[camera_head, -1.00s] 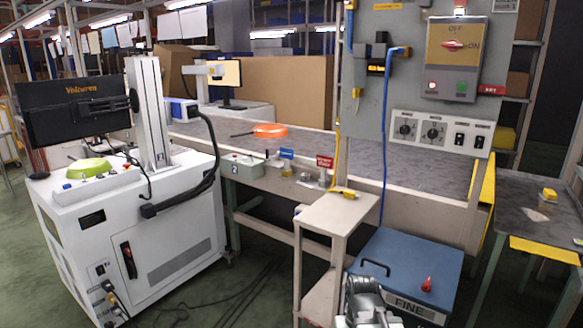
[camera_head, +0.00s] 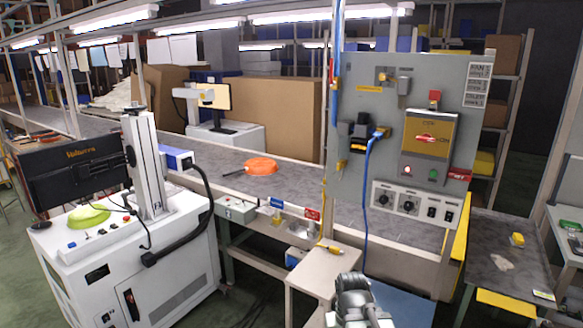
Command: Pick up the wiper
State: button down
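I cannot clearly identify the wiper. A small pale, flat patch (camera_head: 502,262) that looks like a cloth lies on the dark-topped side table (camera_head: 485,284) at the right, near a small yellow object (camera_head: 517,240). Another small yellow item (camera_head: 330,248) lies on the beige stand (camera_head: 308,266) in the lower middle. My gripper (camera_head: 357,300) shows at the bottom centre, seen from behind, in front of the stand and a blue box. Its fingertips are hidden, and it touches none of these small objects visibly.
An orange pan (camera_head: 260,166) sits on the long grey conveyor (camera_head: 225,158). A white laser machine (camera_head: 150,258) stands at the left. A grey control panel (camera_head: 352,100) with a hanging blue cable rises in the middle. The blue box (camera_head: 408,303) is partly hidden by my arm.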

aim_at(516, 240)
jog(key=z, duration=1.4)
